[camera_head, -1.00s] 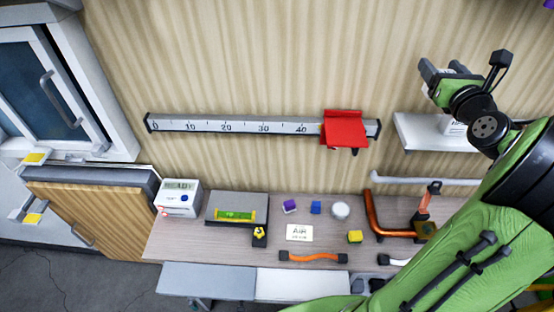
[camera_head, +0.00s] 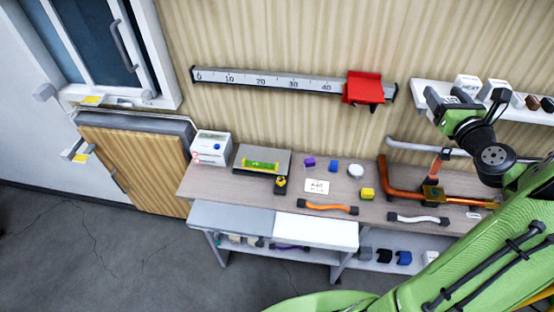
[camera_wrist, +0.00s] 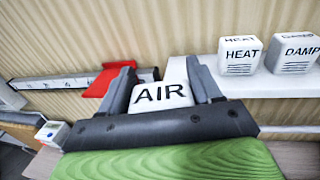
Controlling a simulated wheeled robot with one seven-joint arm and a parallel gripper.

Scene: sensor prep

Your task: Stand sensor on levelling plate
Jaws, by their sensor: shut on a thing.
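My gripper (camera_head: 447,100) is shut on a white sensor marked AIR (camera_wrist: 160,96). In the wrist view the two dark fingers of the gripper (camera_wrist: 160,80) press its sides, and it appears clear of any surface. In the head view the sensor is mostly hidden by the gripper, which is up in front of the wall at the right. The grey levelling plate (camera_head: 281,158) lies on the bench, left of and below the gripper. A green spirit level (camera_head: 260,164) sits on it, and a small black-and-yellow piece (camera_head: 281,185) is at its front right corner.
White HEAT (camera_wrist: 240,55) and DAMP (camera_wrist: 292,52) blocks stand on the wall shelf (camera_head: 425,90) beside my gripper. A copper pipe (camera_head: 395,188), small cubes, an AIR card (camera_head: 316,186) and a white meter (camera_head: 211,146) lie on the bench (camera_head: 225,187). A red slider (camera_head: 364,87) hangs on the wall ruler.

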